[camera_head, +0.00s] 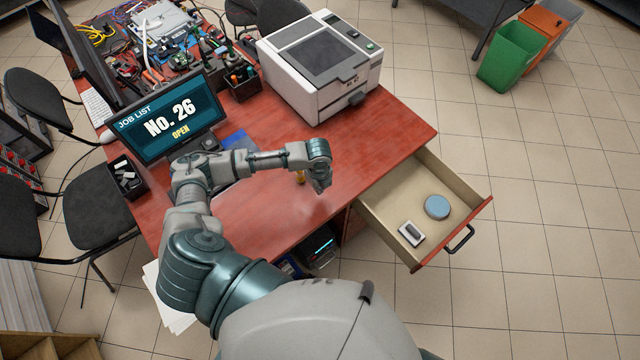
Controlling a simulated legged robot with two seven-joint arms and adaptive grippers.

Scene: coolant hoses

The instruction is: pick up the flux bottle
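A small amber object (300,178), perhaps the flux bottle, stands on the red desk just left of my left gripper. It is partly hidden behind my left forearm and wrist, and too small to make out fully. My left gripper (321,186) points down over the front part of the desk. The frame does not clearly show whether its fingers are apart, or whether they touch the amber object. My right gripper is not in view.
An open drawer (385,203) juts out at the desk's right, holding a round blue tin (437,206) and a small white item (411,232). A white machine (320,65) stands at the back right. A job-list screen (165,117) stands at left. The desk (375,150) is clear right of my gripper.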

